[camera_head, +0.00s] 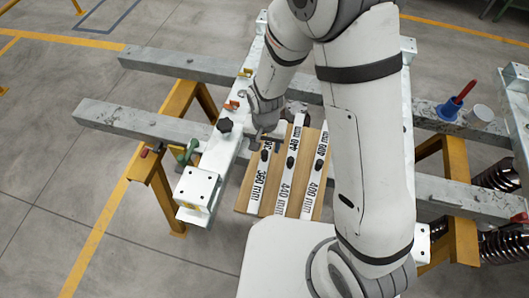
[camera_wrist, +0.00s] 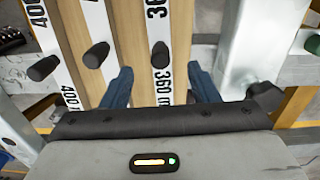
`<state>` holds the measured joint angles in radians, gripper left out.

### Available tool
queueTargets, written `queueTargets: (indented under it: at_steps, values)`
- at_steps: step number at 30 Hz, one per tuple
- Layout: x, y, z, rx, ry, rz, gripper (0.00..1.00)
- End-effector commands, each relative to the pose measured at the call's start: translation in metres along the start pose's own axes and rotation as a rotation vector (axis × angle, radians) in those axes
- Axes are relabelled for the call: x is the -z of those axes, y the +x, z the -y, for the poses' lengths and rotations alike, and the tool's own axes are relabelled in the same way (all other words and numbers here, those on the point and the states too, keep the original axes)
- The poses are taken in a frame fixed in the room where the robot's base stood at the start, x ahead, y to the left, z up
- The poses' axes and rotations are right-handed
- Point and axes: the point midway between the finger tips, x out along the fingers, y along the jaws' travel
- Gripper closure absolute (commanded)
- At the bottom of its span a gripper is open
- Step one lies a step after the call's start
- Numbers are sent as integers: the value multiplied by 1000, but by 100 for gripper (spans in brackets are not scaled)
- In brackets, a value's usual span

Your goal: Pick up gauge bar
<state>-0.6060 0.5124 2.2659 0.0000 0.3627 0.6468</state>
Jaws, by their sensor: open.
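Three white gauge bars with black length markings and black knobs lie side by side on a wooden board (camera_head: 244,196). The 360 mm bar (camera_head: 260,180) is leftmost in the head view and also shows in the wrist view (camera_wrist: 161,28). The middle bar (camera_head: 284,187) looks marked 440 mm, and the right bar (camera_head: 313,187) looks marked 400 mm. My gripper (camera_head: 257,138) is at the far end of the 360 mm bar. In the wrist view its blue fingers (camera_wrist: 161,85) are apart, either side of that bar, with nothing held. Contact and height above the bar cannot be told.
A white frame beam (camera_head: 220,150) with a black knob (camera_head: 224,125) runs close left of the board. Grey beams (camera_head: 150,121) rest on yellow trestles (camera_head: 152,180). Floor at left is mostly clear.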

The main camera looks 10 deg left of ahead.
Motion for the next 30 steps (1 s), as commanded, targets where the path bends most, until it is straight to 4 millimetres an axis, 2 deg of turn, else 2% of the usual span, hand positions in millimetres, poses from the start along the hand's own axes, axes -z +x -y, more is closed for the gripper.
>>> queueTargets:
  at_steps: [13,21,30]
  values:
    - [-5,35,2,-3,-10,3,45]
    - [-9,68,3,-3,-11,4,45]
    - [-9,78,4,0,-12,0,45]
